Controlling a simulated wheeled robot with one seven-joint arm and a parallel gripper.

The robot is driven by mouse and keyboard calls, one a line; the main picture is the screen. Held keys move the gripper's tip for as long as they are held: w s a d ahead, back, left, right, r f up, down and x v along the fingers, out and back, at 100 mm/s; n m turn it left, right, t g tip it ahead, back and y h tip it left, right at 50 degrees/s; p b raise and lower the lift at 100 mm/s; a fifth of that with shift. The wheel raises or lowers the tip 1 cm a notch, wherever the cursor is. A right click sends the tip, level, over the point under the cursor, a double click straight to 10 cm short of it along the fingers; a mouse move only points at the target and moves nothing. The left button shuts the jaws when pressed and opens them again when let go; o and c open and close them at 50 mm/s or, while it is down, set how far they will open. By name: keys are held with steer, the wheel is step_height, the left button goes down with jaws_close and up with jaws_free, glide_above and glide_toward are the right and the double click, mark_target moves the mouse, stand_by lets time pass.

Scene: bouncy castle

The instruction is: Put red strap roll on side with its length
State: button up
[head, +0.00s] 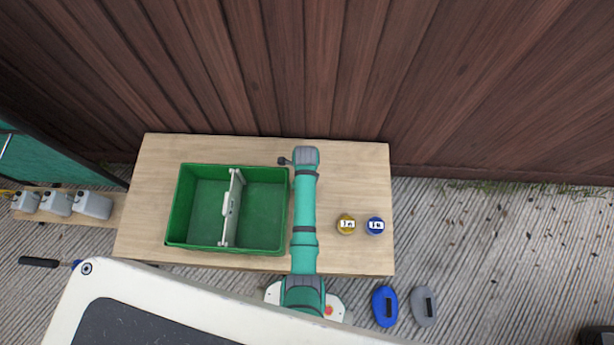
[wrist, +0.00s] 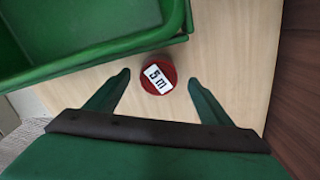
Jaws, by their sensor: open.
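The red strap roll (wrist: 158,77) shows in the wrist view, lying on the wooden table with a white label reading "5 m" facing up. My gripper (wrist: 158,85) is open, with one green finger on each side of the roll and gaps between; I cannot tell its height above the table. In the head view my arm hides the red roll. The green crate (head: 170,215) stands on the table to the left of my arm, with a pale divider (head: 232,208) splitting it into two sides. Both sides look empty. The crate's edge (wrist: 110,62) is close beside the roll in the wrist view.
A yellow roll (head: 346,224) and a blue roll (head: 375,226), both labelled, sit on the table (head: 365,170) right of my arm. A wooden plank wall (head: 300,70) stands behind the table. Grey canisters (head: 92,205) stand at the far left.

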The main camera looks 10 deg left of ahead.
steer(key=shift+s+d+f, duration=0.1)
steer(key=shift+f, duration=1.2)
steer(key=shift+d+f, duration=0.1)
steer(key=shift+f, duration=1.2)
steer(key=c, duration=1.4)
steer(key=shift+o, duration=0.2)
steer(key=shift+r, duration=0.1)
